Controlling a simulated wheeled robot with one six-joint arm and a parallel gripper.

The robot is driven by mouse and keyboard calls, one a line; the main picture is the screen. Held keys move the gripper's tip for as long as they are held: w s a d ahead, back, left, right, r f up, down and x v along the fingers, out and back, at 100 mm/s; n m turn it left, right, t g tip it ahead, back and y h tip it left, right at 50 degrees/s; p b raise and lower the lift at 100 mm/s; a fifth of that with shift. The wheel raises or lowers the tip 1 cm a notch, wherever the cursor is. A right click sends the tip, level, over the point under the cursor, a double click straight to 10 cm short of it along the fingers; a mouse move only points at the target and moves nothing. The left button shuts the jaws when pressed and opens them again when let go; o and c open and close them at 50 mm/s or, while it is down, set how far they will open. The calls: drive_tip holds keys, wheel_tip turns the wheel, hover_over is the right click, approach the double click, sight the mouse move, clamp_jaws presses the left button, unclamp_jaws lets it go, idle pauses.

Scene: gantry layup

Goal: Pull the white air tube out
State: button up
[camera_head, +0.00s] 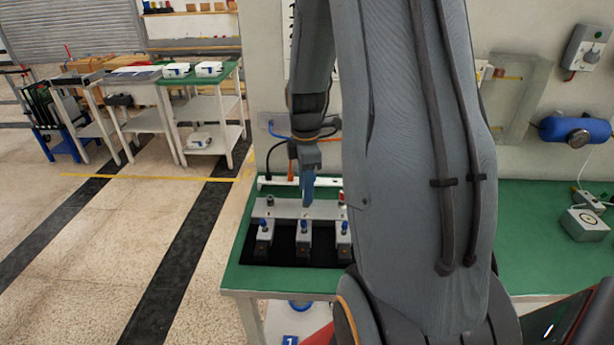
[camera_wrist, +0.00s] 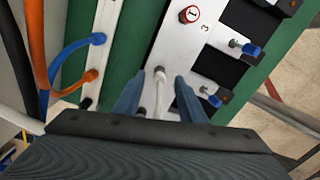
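In the wrist view, the white air tube (camera_wrist: 160,98) shows as a short white length between my two blue fingers. Its upper end meets the light metal plate (camera_wrist: 176,38); its lower part is hidden by my gripper body. My gripper (camera_wrist: 160,78) is open, with a finger on each side of the tube and visible gaps to it. In the head view, my gripper (camera_head: 308,190) points down at the plate (camera_head: 285,208) on the green bench. I cannot make out the white tube there.
A blue tube (camera_wrist: 70,47) and an orange tube (camera_wrist: 65,91) plug into a white strip beside the plate. A red knob (camera_wrist: 190,14) and blue-tipped clamps (camera_wrist: 250,49) stand close by. The green bench (camera_head: 545,245) has free room at right.

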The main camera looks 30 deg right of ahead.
drive_tip(key=shift+f, duration=0.2)
clamp_jaws()
drive_tip(key=c, duration=0.8)
unclamp_jaws()
clamp_jaws()
drive_tip(key=shift+r+p, duration=1.25)
drive_tip(key=shift+r, duration=0.3)
drive_tip(key=shift+r+p, duration=1.6)
drive_tip(key=shift+r, duration=0.15)
